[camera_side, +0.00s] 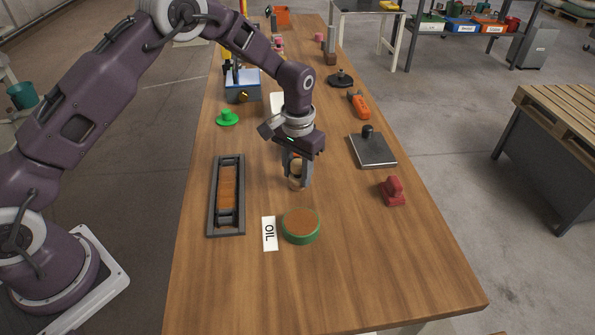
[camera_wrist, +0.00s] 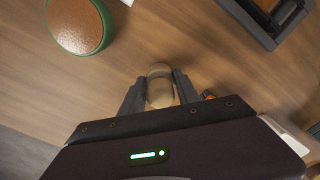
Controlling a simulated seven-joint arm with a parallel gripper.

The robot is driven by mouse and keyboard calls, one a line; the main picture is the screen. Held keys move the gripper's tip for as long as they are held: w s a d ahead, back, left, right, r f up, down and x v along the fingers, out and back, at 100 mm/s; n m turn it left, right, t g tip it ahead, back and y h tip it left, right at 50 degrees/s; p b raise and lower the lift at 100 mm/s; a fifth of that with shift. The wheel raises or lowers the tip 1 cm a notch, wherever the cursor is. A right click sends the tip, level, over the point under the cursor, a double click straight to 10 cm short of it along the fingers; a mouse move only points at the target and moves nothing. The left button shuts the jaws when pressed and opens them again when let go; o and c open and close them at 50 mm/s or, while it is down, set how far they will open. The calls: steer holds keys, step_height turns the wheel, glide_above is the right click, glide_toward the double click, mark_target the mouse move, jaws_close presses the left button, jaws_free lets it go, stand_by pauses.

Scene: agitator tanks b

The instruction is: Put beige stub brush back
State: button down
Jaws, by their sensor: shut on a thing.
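My gripper (camera_side: 297,182) is shut on the beige stub brush (camera_wrist: 160,88), a short rounded block between the two fingers in the wrist view. In the side view the brush (camera_side: 296,181) is small and partly hidden by the fingers. The gripper points down, low over the middle of the table; I cannot tell whether the brush touches the wood. A round green-rimmed dish (camera_side: 301,238) with a brown inside stands nearer the side camera, beside a white card reading OIL (camera_side: 269,234). The dish rim (camera_wrist: 108,22) also shows at upper left in the wrist view.
A dark rectangular frame (camera_side: 213,205) with an orange-brown strip lies left of the gripper. A grey plate with a black knob (camera_side: 373,150) and a red block-like tool (camera_side: 393,191) are to the right. A green knobbed piece (camera_side: 227,118) sits behind left. The front tabletop is clear.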

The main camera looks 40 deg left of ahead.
mark_target(298, 163)
steer(key=shift+f, duration=0.1)
steer(key=c, duration=0.9)
jaws_free()
step_height(298, 163, up, 12)
steer(key=shift+d+r, duration=0.1)
steer(key=shift+r, duration=0.05)
steer(key=s+a+r+t, duration=0.3)
steer(key=s+r, duration=1.3)
steer(key=s+t, duration=0.1)
steer(key=s, duration=0.4)
steer(key=s+a+f, duration=0.1)
steer(key=s, duration=0.5)
steer(key=s+f+t, duration=0.1)
steer(key=s, duration=0.5)
steer(key=shift+a+f+t, duration=0.15)
steer(key=shift+a+t, duration=0.15)
steer(key=shift+a, duration=0.1)
